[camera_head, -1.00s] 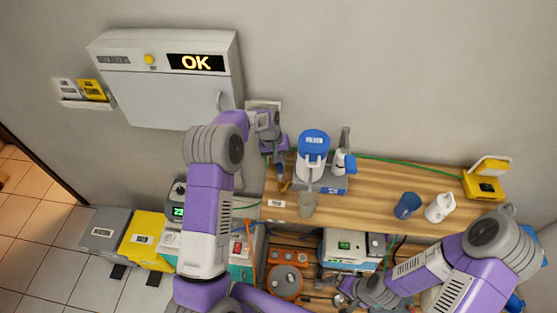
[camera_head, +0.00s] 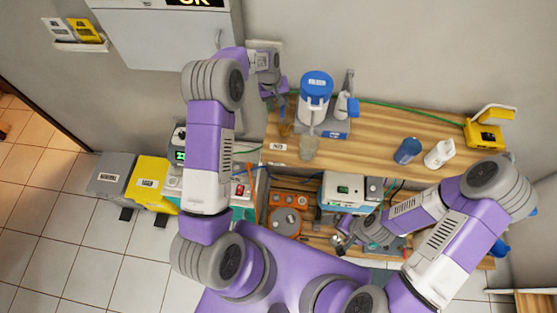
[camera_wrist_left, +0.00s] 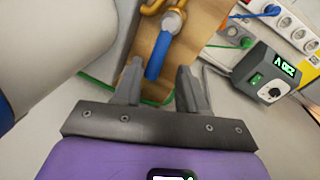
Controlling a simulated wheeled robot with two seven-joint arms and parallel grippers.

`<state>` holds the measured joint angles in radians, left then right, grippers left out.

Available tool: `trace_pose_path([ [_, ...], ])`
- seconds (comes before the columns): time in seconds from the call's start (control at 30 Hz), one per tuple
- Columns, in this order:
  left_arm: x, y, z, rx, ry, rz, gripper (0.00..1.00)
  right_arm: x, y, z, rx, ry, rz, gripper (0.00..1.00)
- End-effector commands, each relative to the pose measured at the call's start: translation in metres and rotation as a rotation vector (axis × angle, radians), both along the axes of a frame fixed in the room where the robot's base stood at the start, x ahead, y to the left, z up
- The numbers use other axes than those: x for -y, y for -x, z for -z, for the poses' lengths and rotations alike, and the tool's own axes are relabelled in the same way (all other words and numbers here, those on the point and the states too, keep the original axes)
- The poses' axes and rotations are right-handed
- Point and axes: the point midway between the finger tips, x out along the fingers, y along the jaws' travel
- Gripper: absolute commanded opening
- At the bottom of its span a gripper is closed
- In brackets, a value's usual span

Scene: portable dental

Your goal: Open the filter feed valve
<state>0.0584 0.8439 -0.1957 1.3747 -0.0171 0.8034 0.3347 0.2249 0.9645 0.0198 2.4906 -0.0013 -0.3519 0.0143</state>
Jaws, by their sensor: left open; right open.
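The filter (camera_head: 315,107), a white housing with a blue cap, stands on a small base on the wooden worktop. To its left is a brass fitting (camera_head: 285,129), partly hidden by my left gripper (camera_head: 279,103). In the left wrist view the valve shows a blue lever (camera_wrist_left: 158,56) on a metal and brass body (camera_wrist_left: 172,20). My left gripper (camera_wrist_left: 160,78) is open, and the lever's near end lies between and just beyond its fingertips; I cannot tell whether they touch. My right gripper (camera_head: 343,232) is open and low, by the lower shelf.
A clear cup (camera_head: 309,149) stands before the filter. A blue cup (camera_head: 407,150) and white bottle (camera_head: 440,153) are farther right. A white wall cabinet (camera_head: 170,40) is at upper left. In the wrist view, a grey box with a green display (camera_wrist_left: 266,74) is at right.

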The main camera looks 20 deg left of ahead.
Motion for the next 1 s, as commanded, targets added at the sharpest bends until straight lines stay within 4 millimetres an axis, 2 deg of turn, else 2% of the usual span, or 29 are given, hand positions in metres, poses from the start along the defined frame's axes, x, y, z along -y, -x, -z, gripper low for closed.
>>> trace_pose_path([
  [0.43, -0.017, 0.025, -0.005, -0.002, -0.002, -0.613, 0.42, 0.0, 0.0, -0.042, 0.0, 0.0, 0.0, 1.0],
  [0.83, -0.019, 0.05, -0.005, -0.003, -0.005, -1.125, 0.42, 0.0, 0.0, -0.089, 0.0, 0.0, 0.0, 1.0],
  [0.87, -0.018, 0.051, -0.007, 0.0, -0.002, -1.153, 0.42, 0.0, 0.0, -0.091, 0.0, 0.0, 0.0, 1.0],
  [1.0, -0.018, 0.055, -0.034, 0.005, 0.003, -1.142, 0.42, 0.0, 0.0, -0.082, 0.0, 0.0, 0.0, 1.0],
])
